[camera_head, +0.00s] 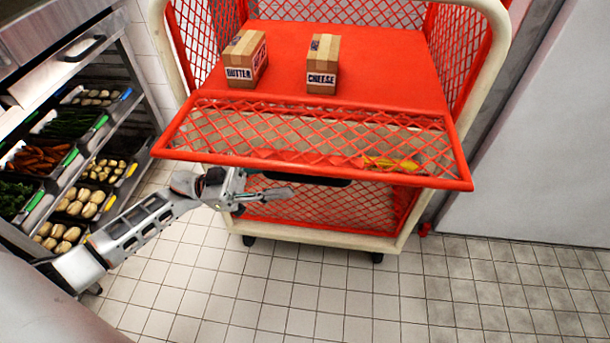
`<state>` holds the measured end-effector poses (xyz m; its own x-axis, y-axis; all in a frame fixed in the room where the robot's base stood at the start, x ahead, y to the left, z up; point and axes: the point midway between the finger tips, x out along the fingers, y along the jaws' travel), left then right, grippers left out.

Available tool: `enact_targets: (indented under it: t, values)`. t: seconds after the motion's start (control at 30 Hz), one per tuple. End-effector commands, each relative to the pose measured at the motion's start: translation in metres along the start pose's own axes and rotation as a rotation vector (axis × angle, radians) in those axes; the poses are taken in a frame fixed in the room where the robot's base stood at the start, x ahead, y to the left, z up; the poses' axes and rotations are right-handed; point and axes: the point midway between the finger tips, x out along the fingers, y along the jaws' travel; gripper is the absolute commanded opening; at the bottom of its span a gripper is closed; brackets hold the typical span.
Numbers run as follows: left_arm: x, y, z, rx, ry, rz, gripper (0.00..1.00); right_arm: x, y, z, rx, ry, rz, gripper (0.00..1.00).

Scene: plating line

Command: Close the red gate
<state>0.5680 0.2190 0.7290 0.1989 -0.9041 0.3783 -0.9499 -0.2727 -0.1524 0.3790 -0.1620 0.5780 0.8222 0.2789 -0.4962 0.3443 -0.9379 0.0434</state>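The red gate (317,133) is a mesh panel with a red frame on the front of a red cart. It is tilted outward, with its free edge leaning toward me over the floor. My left gripper (277,188) is just below the gate's near edge, left of its middle. One grey finger points right, and the gate partly hides the rest, so I cannot tell how far apart the fingers are or whether they touch the gate. My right gripper is not in view.
The cart's red shelf (390,75) holds a butter box (240,72) and a cheese box (322,79). A yellow item (392,163) shows behind the gate's mesh. A rack (143,87) of vegetable trays stands left. Tiled floor (480,290) is clear in front; a grey wall is right.

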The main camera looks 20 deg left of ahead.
Motion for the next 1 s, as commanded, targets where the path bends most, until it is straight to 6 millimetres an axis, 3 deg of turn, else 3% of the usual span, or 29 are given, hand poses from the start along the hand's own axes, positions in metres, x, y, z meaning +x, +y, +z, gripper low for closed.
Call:
enact_targets:
  t: [0.1, 0.3, 0.67, 0.7, 0.8, 1.0]
  values:
    - [0.021, -0.001, -0.003, 0.006, 0.004, 0.001, 0.30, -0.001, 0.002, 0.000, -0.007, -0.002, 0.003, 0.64]
    - [0.044, 0.000, -0.001, 0.002, 0.003, 0.000, 0.30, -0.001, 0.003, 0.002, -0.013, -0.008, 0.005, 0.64]
    - [0.050, 0.000, 0.001, 0.001, -0.001, -0.002, 0.30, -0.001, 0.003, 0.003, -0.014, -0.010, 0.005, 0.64]
    - [0.050, 0.000, 0.001, 0.001, -0.001, -0.002, 0.28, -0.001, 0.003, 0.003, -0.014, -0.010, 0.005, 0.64]
    - [0.050, 0.000, 0.001, 0.001, -0.001, -0.002, 0.02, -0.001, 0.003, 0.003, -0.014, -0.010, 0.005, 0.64]
    - [0.050, 0.000, 0.000, 0.001, -0.001, -0.002, 0.00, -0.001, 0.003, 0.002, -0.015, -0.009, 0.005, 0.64]
